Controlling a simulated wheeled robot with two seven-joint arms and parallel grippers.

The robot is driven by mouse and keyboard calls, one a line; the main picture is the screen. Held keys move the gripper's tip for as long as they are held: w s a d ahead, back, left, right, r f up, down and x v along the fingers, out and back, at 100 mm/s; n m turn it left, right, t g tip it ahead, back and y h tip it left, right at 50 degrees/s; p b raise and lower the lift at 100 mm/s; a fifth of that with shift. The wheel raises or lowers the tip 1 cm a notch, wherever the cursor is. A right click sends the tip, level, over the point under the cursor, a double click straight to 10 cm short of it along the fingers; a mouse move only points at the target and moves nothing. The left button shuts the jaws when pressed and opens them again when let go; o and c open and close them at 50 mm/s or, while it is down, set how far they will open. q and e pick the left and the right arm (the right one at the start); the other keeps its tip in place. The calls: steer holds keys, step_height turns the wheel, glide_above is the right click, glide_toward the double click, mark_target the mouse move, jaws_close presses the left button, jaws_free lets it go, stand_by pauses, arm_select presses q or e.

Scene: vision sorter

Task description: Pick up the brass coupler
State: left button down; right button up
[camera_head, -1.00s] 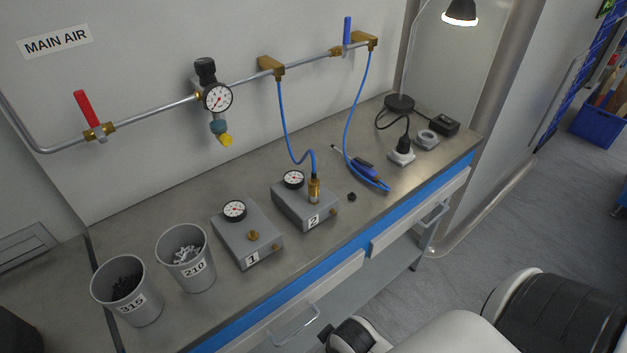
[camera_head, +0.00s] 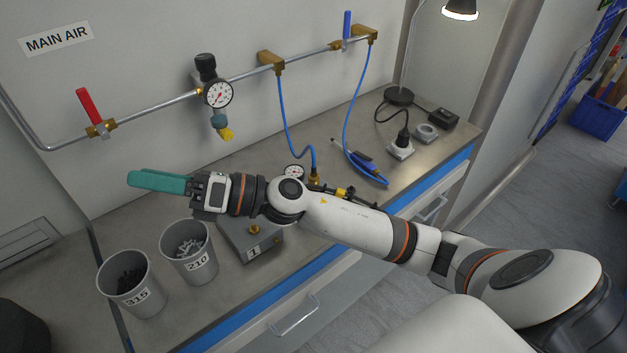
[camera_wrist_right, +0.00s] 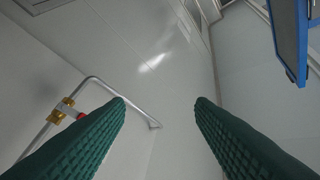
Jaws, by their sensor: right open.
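The brass coupler (camera_head: 314,178) is at the lower end of a blue hose (camera_head: 295,140), at grey box 2. My right forearm hides most of box 2 and the coupler's lower part, so I cannot see how it sits there. My right gripper (camera_head: 133,180), with teal fingers, is left of the coupler, above the bench's left end and the cups. In the right wrist view its fingers (camera_wrist_right: 160,100) are spread, with nothing between them. My left gripper is not in view.
Grey box 1 (camera_head: 240,240) and cups marked 210 (camera_head: 190,265) and 315 (camera_head: 135,295) stand on the bench. The air pipe (camera_head: 160,111) with a red lever (camera_head: 90,106) runs along the wall behind.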

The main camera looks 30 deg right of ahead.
steer(key=a+f+n+g, duration=0.1)
steer(key=f+n+g, duration=0.1)
steer(key=n+g, duration=0.45)
steer(key=n+g+h, duration=0.4)
steer(key=n+h, duration=0.7)
steer(key=h, duration=0.8)
glide_toward(314, 173)
steer(key=d, duration=0.1)
step_height(314, 173, down, 7)
steer(key=shift+p, duration=1)
steer(key=f, duration=0.1)
steer(key=f+p, duration=0.1)
steer(key=f, duration=0.1)
steer(key=a+f+p, duration=0.1)
steer(key=shift+w+f, duration=0.35)
steer(key=shift+f, duration=0.4)
jaws_close()
